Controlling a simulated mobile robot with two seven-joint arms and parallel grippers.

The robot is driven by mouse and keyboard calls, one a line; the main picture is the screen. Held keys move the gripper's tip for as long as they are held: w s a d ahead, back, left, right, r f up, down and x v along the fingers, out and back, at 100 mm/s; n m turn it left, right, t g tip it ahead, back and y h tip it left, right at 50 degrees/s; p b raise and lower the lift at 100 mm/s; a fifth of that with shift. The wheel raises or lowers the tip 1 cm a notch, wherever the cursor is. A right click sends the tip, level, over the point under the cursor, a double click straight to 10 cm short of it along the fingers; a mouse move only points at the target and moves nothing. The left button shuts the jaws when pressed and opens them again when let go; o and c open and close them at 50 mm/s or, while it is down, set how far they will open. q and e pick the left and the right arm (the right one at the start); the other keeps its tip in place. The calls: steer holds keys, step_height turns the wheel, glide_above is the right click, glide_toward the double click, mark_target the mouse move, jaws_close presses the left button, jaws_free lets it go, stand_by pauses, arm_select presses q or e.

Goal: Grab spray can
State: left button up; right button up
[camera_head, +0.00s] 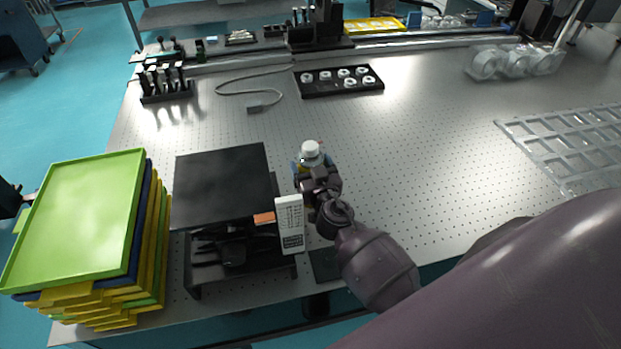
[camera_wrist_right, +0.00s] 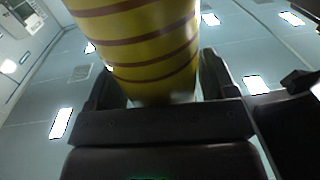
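The spray can (camera_head: 311,150) stands on the perforated table, right of the black stand; its white top shows in the head view. My right gripper (camera_head: 316,178) is at the can and hides most of its body. In the right wrist view the can (camera_wrist_right: 145,45) is yellow with brown bands and fills most of the space between the two dark fingers (camera_wrist_right: 160,85) of my right gripper. One finger is on each side of it, very near its surface. Whether both fingers press on it is unclear. My left gripper is not in view.
A black stand (camera_head: 225,185) with a white labelled card (camera_head: 290,223) is close left of my right gripper. Stacked trays (camera_head: 80,215) are at the far left. A black tray of white rings (camera_head: 338,80) lies farther back. A clear grid tray (camera_head: 565,145) is at the right.

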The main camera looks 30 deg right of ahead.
steer(key=c, duration=0.8)
